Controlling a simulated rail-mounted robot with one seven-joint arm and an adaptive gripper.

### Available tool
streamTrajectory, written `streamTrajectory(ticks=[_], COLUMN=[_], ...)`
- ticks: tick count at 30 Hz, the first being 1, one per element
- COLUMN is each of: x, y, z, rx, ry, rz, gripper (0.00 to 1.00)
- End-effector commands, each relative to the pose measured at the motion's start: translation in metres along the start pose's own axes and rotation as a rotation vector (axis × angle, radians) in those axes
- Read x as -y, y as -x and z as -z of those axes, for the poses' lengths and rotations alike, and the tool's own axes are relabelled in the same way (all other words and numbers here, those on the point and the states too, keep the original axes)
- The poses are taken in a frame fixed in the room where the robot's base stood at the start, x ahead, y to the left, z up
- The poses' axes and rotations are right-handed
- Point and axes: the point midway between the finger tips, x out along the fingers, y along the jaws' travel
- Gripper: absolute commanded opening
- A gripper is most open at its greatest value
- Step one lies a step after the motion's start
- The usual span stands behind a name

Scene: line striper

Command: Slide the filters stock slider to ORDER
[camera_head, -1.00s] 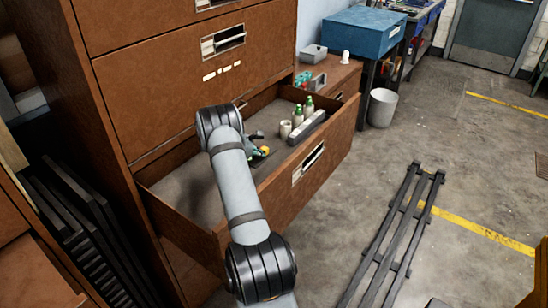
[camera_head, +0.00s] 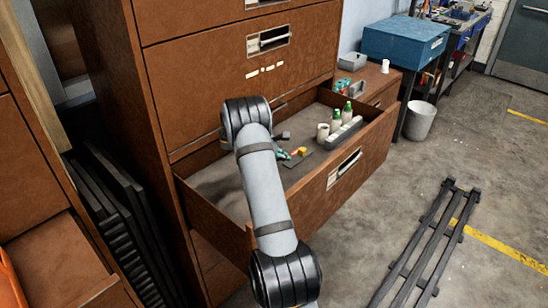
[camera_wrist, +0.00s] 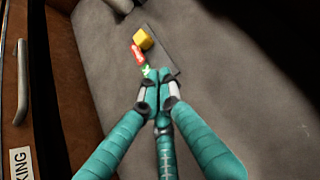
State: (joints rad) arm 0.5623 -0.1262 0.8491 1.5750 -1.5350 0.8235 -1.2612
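The filters stock slider is likely the small dark plate (camera_wrist: 165,62) lying on the drawer floor, with a yellow block (camera_wrist: 143,39) near its far end. A red patch (camera_wrist: 137,55) and a green patch (camera_wrist: 147,71) show along its side; their lettering is too small to read. My gripper (camera_wrist: 157,94) has teal fingers drawn together at the tips, with nothing seen between them. The tips appear just short of the green patch, hiding part of the plate's near end. In the head view the yellow block (camera_head: 301,151) shows beside my gripper (camera_head: 286,153), inside the open drawer.
The brown drawer (camera_head: 330,190) is open, its front wall close to my arm. Green-capped bottles (camera_head: 347,108), a pale cup (camera_head: 323,132) and a grey tray (camera_head: 344,133) stand at its right. Bare drawer floor (camera_wrist: 230,75) lies right of the plate in the wrist view.

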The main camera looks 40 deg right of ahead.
Motion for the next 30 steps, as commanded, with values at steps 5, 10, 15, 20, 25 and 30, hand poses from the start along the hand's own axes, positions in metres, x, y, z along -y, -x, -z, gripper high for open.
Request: streamTrajectory(ticks=[5, 10, 15, 20, 25, 30], x=[0.001, 0.002, 0.002, 0.002, 0.002, 0.003], y=[0.035, 0.056, 0.063, 0.064, 0.063, 0.051], z=[-0.001, 0.0, 0.0, 0.0, 0.0, 0.0], rx=[0.0, -0.001, -0.002, -0.002, -0.002, -0.002], ry=[-0.003, -0.002, -0.002, -0.002, -0.001, -0.001], rz=[0.002, 0.004, 0.005, 0.005, 0.005, 0.008], gripper=[0.0, 0.0, 0.0, 0.0, 0.0, 0.0])
